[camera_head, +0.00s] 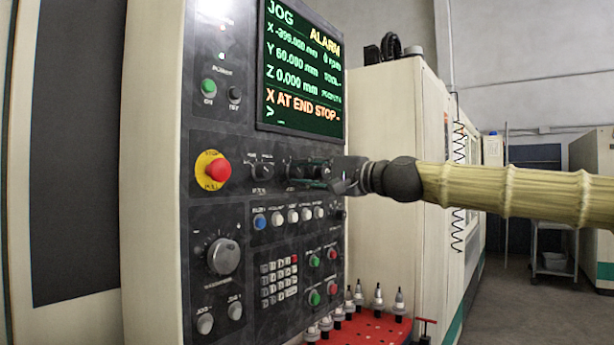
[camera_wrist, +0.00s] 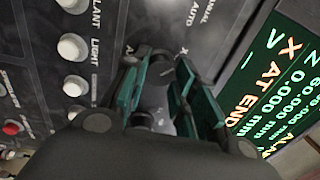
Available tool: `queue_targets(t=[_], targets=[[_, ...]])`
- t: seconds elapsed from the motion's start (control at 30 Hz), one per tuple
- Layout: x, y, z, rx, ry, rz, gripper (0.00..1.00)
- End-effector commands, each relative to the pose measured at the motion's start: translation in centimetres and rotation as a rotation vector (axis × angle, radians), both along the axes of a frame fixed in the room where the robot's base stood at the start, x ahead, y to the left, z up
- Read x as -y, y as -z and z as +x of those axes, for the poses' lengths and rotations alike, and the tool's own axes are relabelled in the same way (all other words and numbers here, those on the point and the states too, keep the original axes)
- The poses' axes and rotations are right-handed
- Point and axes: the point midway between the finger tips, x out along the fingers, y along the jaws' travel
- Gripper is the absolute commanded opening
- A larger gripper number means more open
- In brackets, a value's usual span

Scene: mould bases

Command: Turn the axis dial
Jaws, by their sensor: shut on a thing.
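The axis dial is a small dark knob on the control panel (camera_head: 262,205), in the row below the screen. My gripper (camera_head: 325,172) reaches in from the right and is at the panel there, shut on the axis dial; the fingers hide most of the dial. In the wrist view my gripper's green-padded fingers (camera_wrist: 163,85) point at the panel, with letters printed around the spot between them. The screen (camera_head: 302,75) reads JOG, ALARM, X -399.000 mm, Y 60.000 mm, Z 0.000 mm and "X AT END STOP"; some digits are hard to read.
A red emergency stop button (camera_head: 217,170) on a yellow ring is left of the dials. A row of push buttons (camera_head: 292,216) lies just below my gripper. A large handwheel knob (camera_head: 223,256) is lower left. A red rack (camera_head: 365,329) with several tool holders stands below the panel.

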Motion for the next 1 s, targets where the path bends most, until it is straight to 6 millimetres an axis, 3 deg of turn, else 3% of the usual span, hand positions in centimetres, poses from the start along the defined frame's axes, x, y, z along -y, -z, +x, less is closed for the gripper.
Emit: queue_targets(t=[0.27,0.3,0.4,0.77,1.0], targets=[[0.0,0.1,0.0,-0.001,0.0,0.0,0.04],[0.0,0.1,0.0,-0.001,0.0,0.0,0.33],[0.0,0.1,0.0,-0.001,0.0,0.0,0.51],[0.2,0.0,-0.1,-0.001,0.0,0.001,0.51],[2.2,0.1,-1.5,-0.001,0.001,0.002,0.51]])
